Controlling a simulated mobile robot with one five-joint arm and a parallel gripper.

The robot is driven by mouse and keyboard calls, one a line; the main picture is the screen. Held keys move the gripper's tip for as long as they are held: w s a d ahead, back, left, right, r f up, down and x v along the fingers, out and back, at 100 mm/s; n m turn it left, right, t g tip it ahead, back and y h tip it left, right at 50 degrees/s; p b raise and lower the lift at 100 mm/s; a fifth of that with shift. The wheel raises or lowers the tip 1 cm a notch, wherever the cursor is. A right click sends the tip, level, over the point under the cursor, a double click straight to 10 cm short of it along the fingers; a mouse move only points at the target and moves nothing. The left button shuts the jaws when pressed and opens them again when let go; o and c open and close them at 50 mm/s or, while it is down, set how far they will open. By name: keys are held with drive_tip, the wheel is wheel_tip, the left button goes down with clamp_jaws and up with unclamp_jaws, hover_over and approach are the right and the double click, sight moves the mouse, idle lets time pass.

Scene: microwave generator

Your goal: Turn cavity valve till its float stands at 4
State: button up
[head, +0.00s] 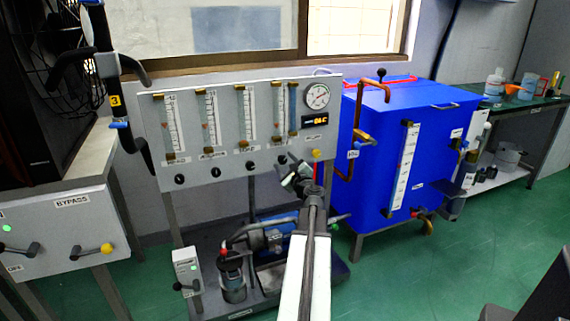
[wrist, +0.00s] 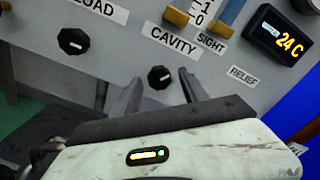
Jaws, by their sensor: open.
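The cavity valve is a small black round knob (wrist: 160,77) with a white pointer mark, under the CAVITY label (wrist: 175,40) on the grey panel. My gripper (wrist: 159,86) is open, with one finger on each side of this knob; I cannot tell whether either touches it. In the head view my gripper (head: 288,171) is at the panel's lower right, partly covering the cavity knob. The cavity flow tube (head: 279,112) is the rightmost of the scaled tubes. Its float is too small to read against the scale.
The load knob (wrist: 73,41) is to the left. A yellow relief knob (head: 316,153), blue sight tube (head: 293,108), round gauge (head: 317,96) and display (wrist: 280,35) reading 24 C are to the right. A blue tank (head: 385,150) stands right of the panel. Pump equipment sits below.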

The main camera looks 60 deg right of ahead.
drive_tip(key=shift+w+d, duration=0.1)
drive_tip(key=shift+w, duration=0.05)
drive_tip(key=shift+c, duration=0.3)
clamp_jaws()
drive_tip(key=n, duration=0.4)
drive_tip(key=shift+o, duration=0.3)
unclamp_jaws()
drive_tip(key=v, duration=0.7)
drive_tip(key=shift+s, duration=0.3)
